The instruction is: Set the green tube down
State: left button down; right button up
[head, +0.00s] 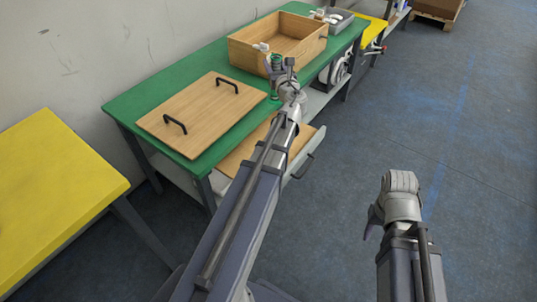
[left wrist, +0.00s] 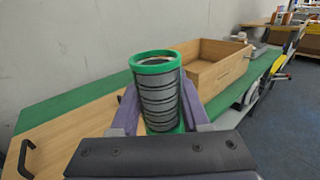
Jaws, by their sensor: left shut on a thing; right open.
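The green tube (left wrist: 158,95) is a ribbed grey cylinder with green rims; in the left wrist view it stands upright between the fingers of my left gripper (left wrist: 160,115). My left gripper is shut on it. In the head view the green tube (head: 275,86) shows small beside my left gripper (head: 277,70), over the green table (head: 200,85) near its front edge. I cannot tell whether the tube's bottom touches the table. My right gripper (head: 370,218) is open and empty, low over the floor at the right.
A wooden lid (head: 200,112) with two black handles lies on the table's left part. An open wooden box (head: 300,47) stands behind the left gripper. An open drawer (head: 244,150) juts out below the table front. A yellow table (head: 60,190) stands at far left.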

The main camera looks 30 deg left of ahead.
pick_arm(q)
jog(key=shift+n+g+y, duration=0.5)
jog(key=shift+g, duration=0.1)
notch_tip(320, 180, down, 8)
jog(key=b, duration=0.6)
jog(key=shift+s+a+f, duration=0.1)
jog(key=shift+f, duration=0.05)
pick_arm(e)
notch_tip(320, 180, down, 8)
jog(key=shift+f, duration=0.15)
pick_arm(q)
notch_tip(320, 180, down, 10)
jog(key=b, duration=1)
pick_arm(e)
notch_tip(320, 180, down, 10)
jog(key=shift+d, duration=0.1)
pick_arm(q)
jog(key=shift+f, duration=0.1)
jog(key=shift+c, duration=1.9)
grip_release()
pick_arm(e)
jog(key=shift+f, duration=0.1)
